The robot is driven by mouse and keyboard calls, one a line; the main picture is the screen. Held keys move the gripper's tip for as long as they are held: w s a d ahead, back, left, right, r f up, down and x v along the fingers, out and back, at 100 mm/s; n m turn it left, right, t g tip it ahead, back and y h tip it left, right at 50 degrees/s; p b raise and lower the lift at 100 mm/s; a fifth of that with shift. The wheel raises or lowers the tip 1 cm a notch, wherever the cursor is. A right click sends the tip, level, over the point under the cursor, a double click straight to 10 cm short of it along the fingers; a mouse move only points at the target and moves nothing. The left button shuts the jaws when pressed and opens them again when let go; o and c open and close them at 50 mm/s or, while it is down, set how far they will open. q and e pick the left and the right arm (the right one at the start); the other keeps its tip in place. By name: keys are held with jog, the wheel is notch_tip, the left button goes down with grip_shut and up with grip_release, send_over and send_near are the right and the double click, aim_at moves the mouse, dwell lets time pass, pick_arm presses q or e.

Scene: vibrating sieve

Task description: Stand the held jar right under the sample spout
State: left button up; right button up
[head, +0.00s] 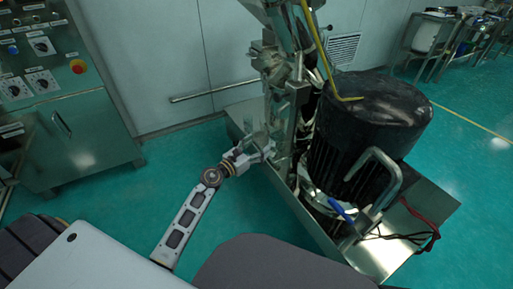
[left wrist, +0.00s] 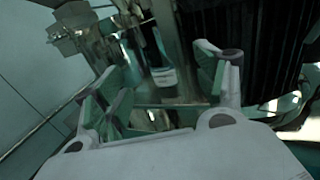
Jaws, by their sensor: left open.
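My left gripper (head: 262,148) reaches the near side of the shiny metal machine (head: 283,85) in the head view. In the left wrist view the fingers of this gripper (left wrist: 165,68) are spread apart, with green pads showing. A small dark, glass-like object with a pale band (left wrist: 163,76) shows between and beyond the fingers. It looks like the jar, upright or slightly tilted; I cannot tell if anything touches it. I cannot pick out the jar in the head view, nor the sample spout clearly in either view. My right gripper is not in view.
A black ribbed drum (head: 375,115) stands right of the gripper, with a bent metal pipe (head: 385,165) and blue valve handle (head: 340,209) in front. The metal base tray (head: 415,250) sticks out low. A control cabinet (head: 70,135) stands left. Green floor (head: 165,180) between is clear.

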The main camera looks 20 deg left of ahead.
pick_arm(q)
jog(key=s+a+r+n+t+y, duration=0.15)
jog(key=n+y, duration=0.25)
jog(key=n, duration=0.4)
jog(key=s+a+r+n+y, duration=0.1)
jog(key=s+a+n+y, duration=0.25)
jog(key=n, duration=0.55)
jog(key=s+a+f+n+g+y, duration=0.1)
jog(key=s+f+n+g+y, duration=0.25)
jog(key=f+n, duration=0.45)
jog(key=s+d+f+n+g+h, duration=0.2)
jog(key=s+d+f+n+g, duration=0.1)
jog(key=s, duration=0.4)
jog(key=s+d+f+n+g+h, duration=0.2)
jog(key=s+d+f+n+g, duration=0.1)
jog(key=s, duration=0.5)
jog(key=s+d+f+n+g+h, duration=0.2)
jog(key=s+d+f+n+g, duration=0.1)
jog(key=s+d+n+g, duration=0.2)
jog(key=s+d+n, duration=0.1)
jog(key=s+d, duration=0.1)
jog(key=d, duration=0.1)
jog(key=shift+s+d+f+g+h, duration=0.25)
jog(key=shift+s+d+g+h, duration=0.05)
